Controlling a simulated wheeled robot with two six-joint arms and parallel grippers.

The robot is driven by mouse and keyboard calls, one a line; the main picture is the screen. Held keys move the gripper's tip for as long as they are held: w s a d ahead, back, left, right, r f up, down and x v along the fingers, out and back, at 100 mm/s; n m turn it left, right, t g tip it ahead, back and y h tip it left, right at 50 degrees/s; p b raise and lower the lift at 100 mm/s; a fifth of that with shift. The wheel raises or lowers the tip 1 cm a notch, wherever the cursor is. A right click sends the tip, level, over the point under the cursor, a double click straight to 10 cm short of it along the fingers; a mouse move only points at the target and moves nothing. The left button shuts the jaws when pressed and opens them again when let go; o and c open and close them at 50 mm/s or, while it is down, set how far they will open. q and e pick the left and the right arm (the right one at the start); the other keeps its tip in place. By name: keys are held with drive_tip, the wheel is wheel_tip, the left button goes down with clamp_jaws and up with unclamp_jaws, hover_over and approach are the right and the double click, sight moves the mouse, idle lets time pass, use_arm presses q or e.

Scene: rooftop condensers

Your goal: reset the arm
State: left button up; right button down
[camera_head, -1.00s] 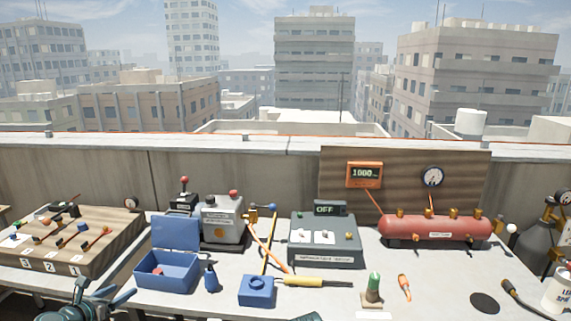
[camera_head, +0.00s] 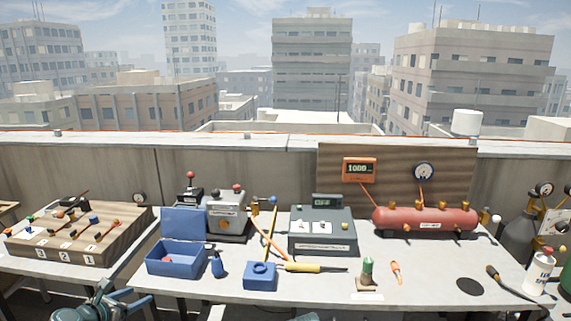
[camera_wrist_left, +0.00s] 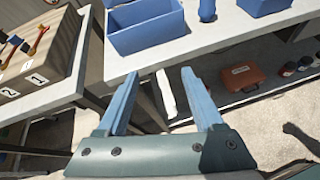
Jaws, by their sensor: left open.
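My left gripper (camera_head: 115,291) is at the lower left of the head view, in front of the bench edge. In the left wrist view its two blue fingers (camera_wrist_left: 160,88) stand wide apart with nothing held between them. Beyond the fingertips are the bench's front edge and an open blue box (camera_wrist_left: 147,28). The fingers look apart from the box and the bench. The same blue box (camera_head: 177,262) shows in the head view above and right of the gripper. My right gripper cannot be made out in the head view.
The bench (camera_head: 215,292) carries a grey switch box (camera_head: 322,232), a red tank (camera_head: 425,221), a screwdriver and other tools. A wooden board (camera_head: 72,240) stands at left. Below the bench, a shelf holds an orange-brown case (camera_wrist_left: 248,76). A gap separates the two tables.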

use_arm(q)
drive_tip(key=s+d+f+m+g+h+p, duration=0.1)
drive_tip(key=s+d+f+m+g+p, duration=0.2)
drive_tip(key=d+m, duration=0.8)
drive_tip(key=s+d+m+g+h+p, duration=0.15)
drive_tip(key=d+m+g, duration=0.45)
drive_tip(key=d, duration=0.8)
drive_tip(key=s+d+m+g+y+p, duration=0.2)
drive_tip(key=s+d+m, duration=0.3)
drive_tip(key=m, duration=0.4)
drive_tip(key=s+d+r+m+g+y+p, duration=0.1)
drive_tip(key=s+d+m+y+p, duration=0.2)
drive_tip(key=s+m, duration=0.5)
drive_tip(key=d+m+y, duration=0.1)
drive_tip(key=d, duration=0.1)
drive_tip(key=shift+d+r+m+g, duration=0.15)
drive_tip(key=shift+d+m+g, duration=0.15)
drive_tip(key=shift+d+g, duration=0.1)
drive_tip(key=shift+a+y, duration=0.1)
drive_tip(key=shift+y, duration=0.15)
